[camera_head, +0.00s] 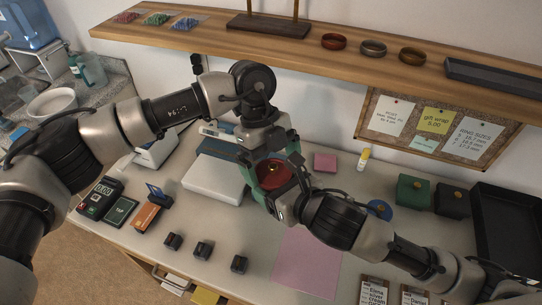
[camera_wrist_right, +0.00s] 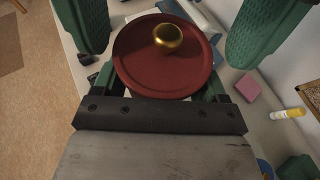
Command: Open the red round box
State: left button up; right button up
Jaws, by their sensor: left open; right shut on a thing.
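The red round box (camera_head: 272,176) has a dark red round lid with a gold knob. Its lid (camera_wrist_right: 150,68) shows from above in the right wrist view; the box body below is mostly hidden. My right gripper (camera_head: 276,192) is shut on the box, seemingly above the white counter, with its green fingers partly hidden under the lid. My left gripper (camera_head: 268,160) comes down from above and is open, its green fingers to either side of the box. Its two fingers also stand apart beyond the lid in the right wrist view. I cannot tell whether they touch it.
A pale flat device (camera_head: 214,178) stands left of the grippers. A pink mat (camera_head: 308,262) lies in front. A blue round box (camera_head: 379,209), a green box (camera_head: 413,194) and a black tray (camera_head: 508,225) are right. A wooden shelf (camera_head: 200,28) overhangs the back.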

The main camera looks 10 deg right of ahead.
aim_at(272, 163)
pick_arm(q)
jog(key=shift+c, duration=0.5)
jog(key=c, duration=0.8)
jog(key=shift+r, duration=0.1)
jog(key=shift+r, duration=1.05)
jog(key=shift+r, duration=0.1)
jog(key=shift+r, duration=1.9)
